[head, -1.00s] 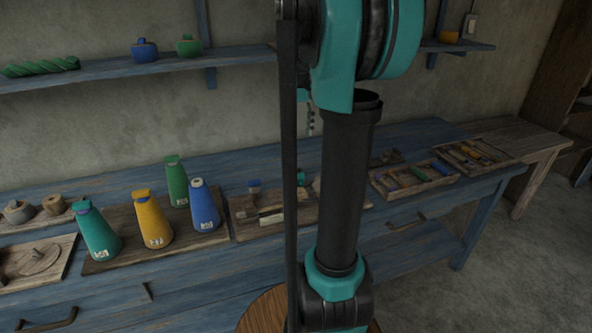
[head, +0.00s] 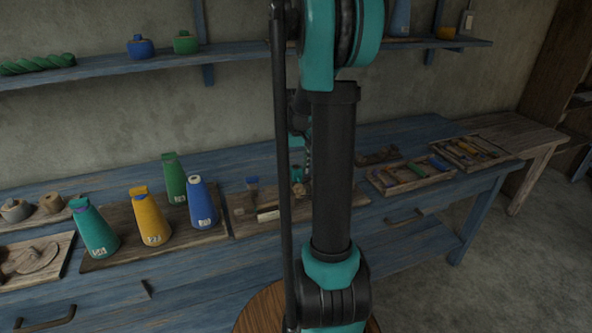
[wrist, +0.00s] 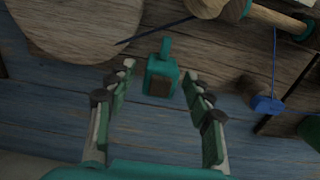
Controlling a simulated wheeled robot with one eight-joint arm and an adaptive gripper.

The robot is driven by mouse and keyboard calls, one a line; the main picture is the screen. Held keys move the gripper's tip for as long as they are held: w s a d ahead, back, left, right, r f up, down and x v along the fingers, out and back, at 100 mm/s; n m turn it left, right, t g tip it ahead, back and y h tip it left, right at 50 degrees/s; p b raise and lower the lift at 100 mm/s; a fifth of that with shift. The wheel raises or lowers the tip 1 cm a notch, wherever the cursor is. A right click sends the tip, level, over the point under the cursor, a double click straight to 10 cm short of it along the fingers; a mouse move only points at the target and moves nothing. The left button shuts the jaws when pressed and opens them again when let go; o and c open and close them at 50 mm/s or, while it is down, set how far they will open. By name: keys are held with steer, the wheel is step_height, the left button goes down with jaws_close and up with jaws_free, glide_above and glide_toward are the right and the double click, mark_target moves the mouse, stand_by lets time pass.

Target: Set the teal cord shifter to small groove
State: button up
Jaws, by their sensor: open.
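A small teal piece with an upright tab and a brown front face (wrist: 161,78), which looks like the teal cord shifter, is in the wrist view. My gripper (wrist: 162,75) is open, with one finger on each side of this piece. I cannot tell whether the fingers touch it or how far above it they are. I cannot make out the small groove. In the head view my arm covers much of the middle of the bench and the fingers are not clear.
A round wooden disc (wrist: 75,25) and a wooden spool with teal ends (wrist: 265,15) lie close by in the wrist view, with a blue piece on a cord (wrist: 266,104). In the head view, yellow (head: 150,217) and other coloured cones stand left on the blue bench (head: 200,255).

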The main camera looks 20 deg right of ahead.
steer(key=shift+f, duration=0.25)
jaws_close()
stand_by(0.3)
